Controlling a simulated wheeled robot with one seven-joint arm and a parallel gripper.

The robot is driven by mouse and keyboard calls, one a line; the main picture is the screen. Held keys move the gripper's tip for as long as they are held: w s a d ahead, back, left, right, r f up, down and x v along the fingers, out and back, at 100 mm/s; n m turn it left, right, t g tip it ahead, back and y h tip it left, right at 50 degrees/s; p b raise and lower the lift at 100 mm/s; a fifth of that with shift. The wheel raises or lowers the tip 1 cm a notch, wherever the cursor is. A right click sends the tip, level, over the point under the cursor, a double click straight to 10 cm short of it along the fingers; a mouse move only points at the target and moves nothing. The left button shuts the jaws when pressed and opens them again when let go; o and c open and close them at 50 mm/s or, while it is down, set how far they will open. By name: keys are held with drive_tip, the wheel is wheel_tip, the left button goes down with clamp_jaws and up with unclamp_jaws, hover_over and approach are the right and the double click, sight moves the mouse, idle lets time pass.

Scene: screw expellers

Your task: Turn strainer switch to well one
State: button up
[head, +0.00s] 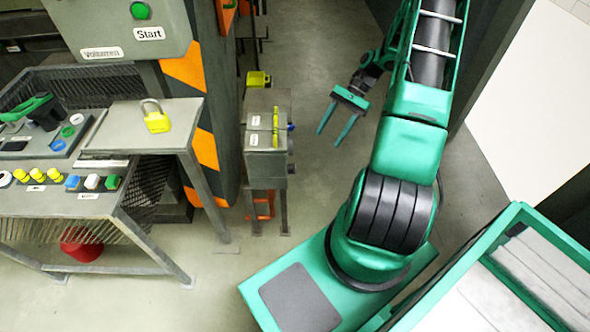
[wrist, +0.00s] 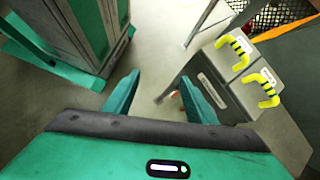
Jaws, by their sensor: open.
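A grey box (head: 266,155) on thin legs stands in the middle of the head view. It carries yellow handles seen nearly edge-on there, and labels too small to read. In the wrist view the box (wrist: 228,98) is at the right, with two black-striped yellow handles: an upper one (wrist: 234,48) and a lower one (wrist: 266,88). I cannot tell which is the strainer switch or which position is well one. My gripper (head: 331,135) is open and empty, right of the box and apart from it. Its fingers (wrist: 159,78) show floor between them in the wrist view.
A control desk (head: 90,205) with buttons and a yellow padlock (head: 156,117) stands at the left. An orange-striped column (head: 203,100) stands between desk and box. A green-framed bin (head: 480,265) is at lower right. Bare floor (head: 310,60) lies around my gripper.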

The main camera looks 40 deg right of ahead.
wheel_tip(320, 180, down, 11)
drive_tip(key=w+m+t+y, duration=0.1)
drive_tip(key=m+t+y, duration=0.2)
drive_tip(key=m+y, duration=0.1)
drive_tip(key=m+t+y, duration=0.3)
drive_tip(key=m+t, duration=0.3)
drive_tip(key=t, duration=0.2)
approach(292, 169)
drive_tip(key=w+a+f, duration=0.1)
drive_tip(key=w+a, duration=0.4)
drive_tip(key=shift+w+a, duration=0.2)
drive_tip(key=shift+a, duration=0.2)
drive_tip(key=shift+f, duration=0.1)
